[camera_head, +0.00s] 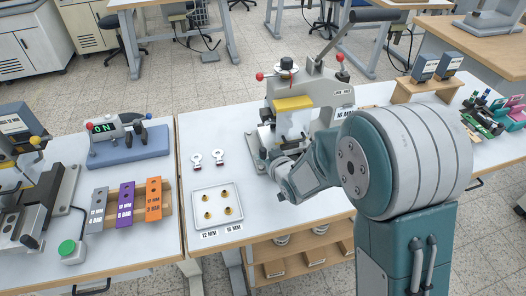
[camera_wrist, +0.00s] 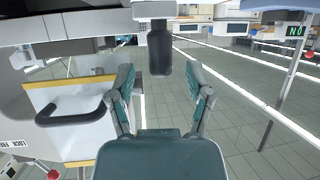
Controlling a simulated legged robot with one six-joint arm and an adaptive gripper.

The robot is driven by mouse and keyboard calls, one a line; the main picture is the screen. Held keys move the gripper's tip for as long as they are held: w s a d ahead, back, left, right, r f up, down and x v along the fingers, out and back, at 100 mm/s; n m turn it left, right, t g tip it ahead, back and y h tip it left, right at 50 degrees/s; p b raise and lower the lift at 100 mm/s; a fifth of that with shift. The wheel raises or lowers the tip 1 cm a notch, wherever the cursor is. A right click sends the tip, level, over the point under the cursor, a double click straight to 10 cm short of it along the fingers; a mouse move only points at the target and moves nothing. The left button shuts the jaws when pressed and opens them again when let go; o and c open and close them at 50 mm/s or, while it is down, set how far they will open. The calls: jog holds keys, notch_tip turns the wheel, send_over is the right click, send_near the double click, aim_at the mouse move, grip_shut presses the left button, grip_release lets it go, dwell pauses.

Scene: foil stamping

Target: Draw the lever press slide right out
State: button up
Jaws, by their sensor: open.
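The lever press (camera_head: 322,90) stands on the white bench, with its long dark lever (camera_head: 372,15) raised at upper right. A yellow-topped guard (camera_head: 293,103) sits at its front. My gripper (camera_wrist: 161,82) is low in front of the press, its fingers spread and empty. In the wrist view a dark upright grip (camera_wrist: 160,52) below a pale metal part lies just beyond the fingertips, between them in the picture; I cannot tell its exact distance. It looks like the slide's handle. A dark U-shaped handle (camera_wrist: 75,118) on a white, yellow-edged panel is left of the fingers. My arm hides the slide in the head view.
A tray (camera_head: 216,222) with several brass pieces and two white ring-ended tags lie left of the press. Colored blocks (camera_head: 125,202) and another machine (camera_head: 30,190) stand on the left bench. A wooden stand (camera_head: 425,90) is at right.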

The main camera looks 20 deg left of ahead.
jog(key=shift+x, duration=1.4)
jog(key=shift+r, duration=0.1)
grip_shut()
jog(key=shift+s, duration=0.2)
